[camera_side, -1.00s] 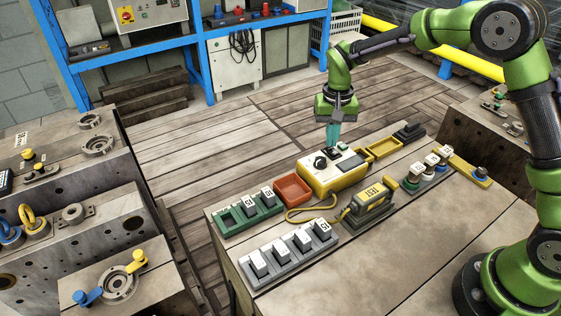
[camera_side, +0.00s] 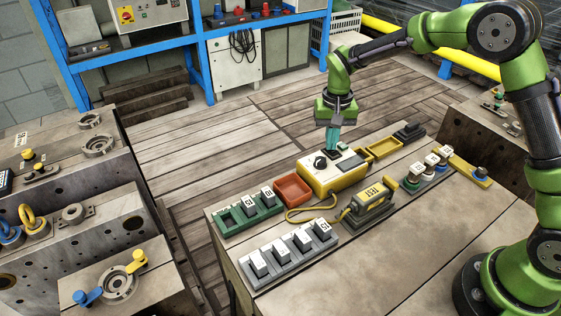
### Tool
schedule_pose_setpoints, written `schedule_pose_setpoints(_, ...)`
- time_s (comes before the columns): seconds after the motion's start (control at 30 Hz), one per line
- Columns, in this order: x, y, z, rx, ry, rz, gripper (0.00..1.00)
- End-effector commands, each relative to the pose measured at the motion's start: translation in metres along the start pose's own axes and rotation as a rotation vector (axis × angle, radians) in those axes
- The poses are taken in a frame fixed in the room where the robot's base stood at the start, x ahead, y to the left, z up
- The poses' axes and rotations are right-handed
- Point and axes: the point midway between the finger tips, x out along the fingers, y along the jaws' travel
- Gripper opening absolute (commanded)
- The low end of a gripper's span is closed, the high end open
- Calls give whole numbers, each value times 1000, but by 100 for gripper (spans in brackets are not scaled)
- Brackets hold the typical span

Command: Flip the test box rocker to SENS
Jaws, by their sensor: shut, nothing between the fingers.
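The test box (camera_side: 330,183) is a yellow case with a white top, standing near the far edge of the wooden-topped bench. A black round knob (camera_side: 320,162) sits on the left of its top. A dark rocker (camera_side: 333,151) sits at the back of the top, partly hidden by my gripper. Its position and any SENS marking are too small to read. My gripper (camera_side: 332,147) has teal fingers, shut and empty, pointing down at the rocker. Its tips look at or just above the rocker; I cannot tell if they touch.
A red-brown tray (camera_side: 293,190) is left of the test box and a yellow tray (camera_side: 397,146) is right. A yellow cable runs to a yellow handheld unit (camera_side: 371,203) in front. A green rack (camera_side: 229,222) and a grey rack (camera_side: 264,280) hold labelled blocks.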

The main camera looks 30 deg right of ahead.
Motion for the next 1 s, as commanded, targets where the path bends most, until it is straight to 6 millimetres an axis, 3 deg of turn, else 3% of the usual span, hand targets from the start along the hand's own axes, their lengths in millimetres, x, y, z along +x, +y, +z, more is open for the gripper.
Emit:
schedule_pose_setpoints(0.7, -59, 0, -1, 0, 3, -2, 0)
schedule_pose_setpoints(1.0, -69, 0, 0, 0, 3, -1, 0)
